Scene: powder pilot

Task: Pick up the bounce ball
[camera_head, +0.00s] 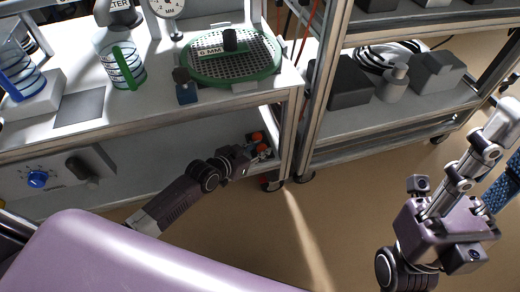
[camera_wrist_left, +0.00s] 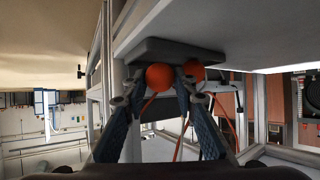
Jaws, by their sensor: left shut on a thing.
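Two orange-red balls lie close together at the right end of the lower shelf of the left bench. In the head view they show as an upper ball (camera_head: 257,136) and a lower ball (camera_head: 263,149), partly hidden by my left gripper (camera_head: 250,152). In the left wrist view, one ball (camera_wrist_left: 159,77) sits between the tips of my left gripper (camera_wrist_left: 160,86), which is shut on it. The other ball (camera_wrist_left: 195,70) is just beside it, partly behind the right finger. My right gripper (camera_head: 478,170) is over the floor at right, away from the balls; its opening is unclear.
The left bench top (camera_head: 190,100) above holds bottles and a green-rimmed sieve (camera_head: 230,55). A bench leg (camera_head: 288,140) stands just right of the balls. A dark tray (camera_wrist_left: 175,52) is by the balls. The floor (camera_head: 320,220) between my arms is clear.

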